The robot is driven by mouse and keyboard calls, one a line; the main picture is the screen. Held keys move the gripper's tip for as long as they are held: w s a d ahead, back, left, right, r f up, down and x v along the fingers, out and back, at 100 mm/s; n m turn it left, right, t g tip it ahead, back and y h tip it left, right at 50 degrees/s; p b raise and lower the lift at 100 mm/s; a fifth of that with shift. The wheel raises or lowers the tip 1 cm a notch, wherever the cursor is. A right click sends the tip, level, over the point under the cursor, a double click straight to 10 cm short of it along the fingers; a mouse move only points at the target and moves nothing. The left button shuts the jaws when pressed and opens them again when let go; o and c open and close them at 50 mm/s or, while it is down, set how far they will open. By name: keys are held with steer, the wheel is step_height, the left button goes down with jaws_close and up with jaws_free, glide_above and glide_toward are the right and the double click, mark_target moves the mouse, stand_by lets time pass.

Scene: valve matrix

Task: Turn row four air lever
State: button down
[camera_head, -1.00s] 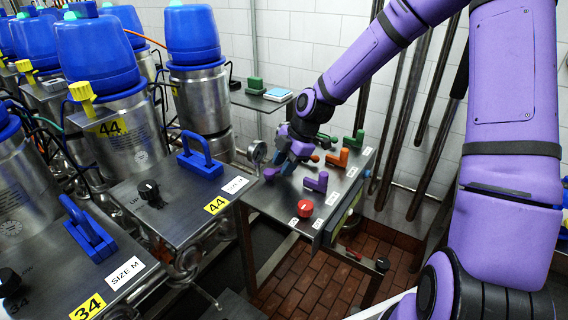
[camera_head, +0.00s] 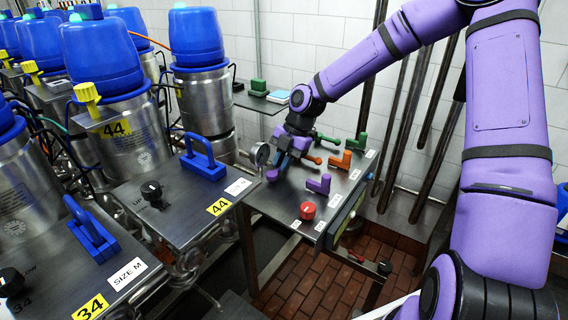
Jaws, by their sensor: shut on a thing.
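The steel lever panel (camera_head: 283,205) stands in the middle of the head view. Green (camera_head: 361,143), orange (camera_head: 341,160) and purple (camera_head: 319,185) levers and a red knob (camera_head: 307,210) line its right side. On its left side show a green-tipped lever (camera_head: 327,138), an orange-tipped lever (camera_head: 313,159) and a purple knob end (camera_head: 272,175). My gripper (camera_head: 284,168) points down over the panel's left side, just above and right of the purple knob end. It is shut on a lever there; the fingers hide most of it, and I cannot tell which row it belongs to.
A pressure gauge (camera_head: 261,155) stands just left of the panel. A steel table with a blue handle (camera_head: 203,158) and a black dial (camera_head: 152,192) lies further left, before blue-topped canisters (camera_head: 196,38). Vertical pipes (camera_head: 405,110) run behind the panel on the right.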

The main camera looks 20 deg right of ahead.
steer(key=c, duration=1.1)
jaws_free()
